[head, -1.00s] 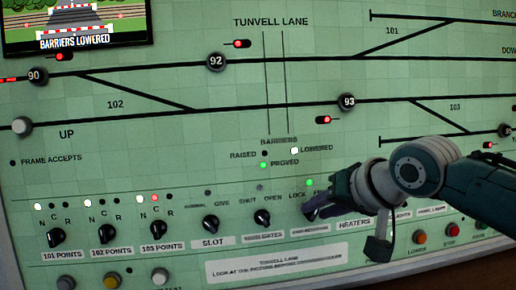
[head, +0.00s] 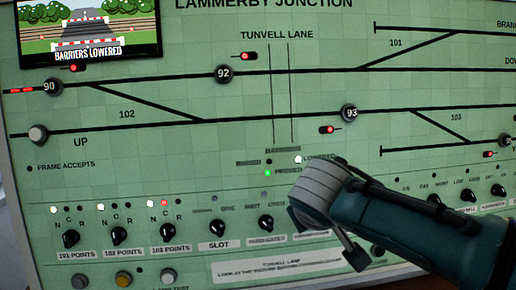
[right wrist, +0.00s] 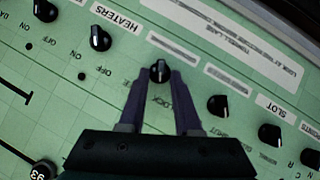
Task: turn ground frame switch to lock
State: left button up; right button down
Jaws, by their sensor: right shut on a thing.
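The ground frame switch (right wrist: 159,70) is a small black rotary knob with a pale pointer mark, seen upside down in the right wrist view. The word LOCK shows on the panel between my fingers. My right gripper (right wrist: 160,77) is shut on the knob, one finger on each side. Its fingertips partly cover the knob, so I cannot tell exactly where it points. In the head view my right wrist and forearm hide the switch and its label. My left gripper is not in view.
The green panel (head: 170,180) carries neighbouring knobs close by: the heaters knob (right wrist: 100,38), the gates knob (right wrist: 217,105) and the slot knob (head: 218,227). A screen (head: 88,30) at the upper left reads BARRIERS LOWERED. The green PROVED lamp (head: 268,173) is lit.

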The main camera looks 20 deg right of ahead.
jog(key=shift+s+a+f+n+h+b, duration=0.15)
jog(key=shift+f+n+h+b, duration=0.15)
jog(key=shift+n+h, duration=0.4)
jog(key=c, duration=0.9)
grip_release()
jog(key=shift+r, duration=0.1)
jog(key=shift+r, duration=0.1)
jog(key=shift+a+r, duration=0.15)
jog(key=shift+r, duration=0.1)
jog(key=p+v, duration=0.3)
jog(key=v, duration=0.6)
jog(key=shift+s+p, duration=0.1)
jog(key=shift+p, duration=0.2)
